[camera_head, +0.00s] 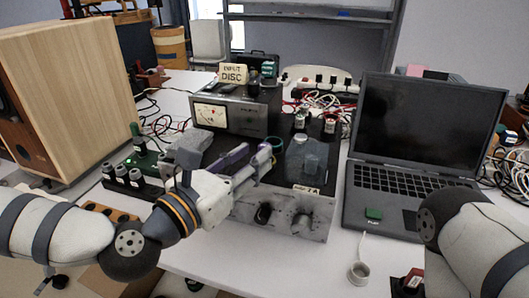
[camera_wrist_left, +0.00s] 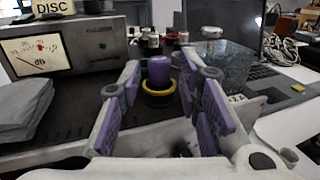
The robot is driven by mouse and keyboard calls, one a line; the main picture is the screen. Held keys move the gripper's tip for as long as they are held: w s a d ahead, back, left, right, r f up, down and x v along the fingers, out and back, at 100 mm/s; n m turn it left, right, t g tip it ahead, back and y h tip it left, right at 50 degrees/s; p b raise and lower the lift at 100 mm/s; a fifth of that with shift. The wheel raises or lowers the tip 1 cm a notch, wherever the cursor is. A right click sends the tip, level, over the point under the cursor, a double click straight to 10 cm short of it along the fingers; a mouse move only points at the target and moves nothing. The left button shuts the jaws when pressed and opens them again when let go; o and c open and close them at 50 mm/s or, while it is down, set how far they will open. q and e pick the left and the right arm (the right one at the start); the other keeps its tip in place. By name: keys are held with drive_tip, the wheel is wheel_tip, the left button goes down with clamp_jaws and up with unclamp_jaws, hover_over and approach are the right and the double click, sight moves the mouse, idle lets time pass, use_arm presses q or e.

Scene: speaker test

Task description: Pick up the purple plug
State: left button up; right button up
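The purple plug (camera_wrist_left: 159,72) stands upright in a yellow ring on the dark top of the amplifier (camera_head: 317,220). My left gripper (camera_wrist_left: 160,88) is open, with purple-padded fingers on both sides of the view and the plug showing in the gap between them, slightly beyond the tips. I see no contact with the plug. In the head view the left gripper (camera_head: 254,162) reaches over the amplifier from the left, and I cannot make out the plug there. My right arm shows at the lower right, but its gripper is not in view.
A meter unit (camera_head: 231,114) with a DISC sign (camera_head: 233,74) stands at the back. A clear block (camera_head: 305,158) sits right of the gripper. Other plugs (camera_head: 300,121) stand behind. An open laptop (camera_head: 415,140) is at the right, and a wooden speaker (camera_head: 75,90) at the left.

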sight(265, 144)
use_arm(q)
drive_tip(key=x, duration=0.5)
drive_tip(key=shift+w+d, duration=0.1)
drive_tip(key=shift+w, duration=0.1)
clamp_jaws()
drive_tip(key=shift+r, duration=0.1)
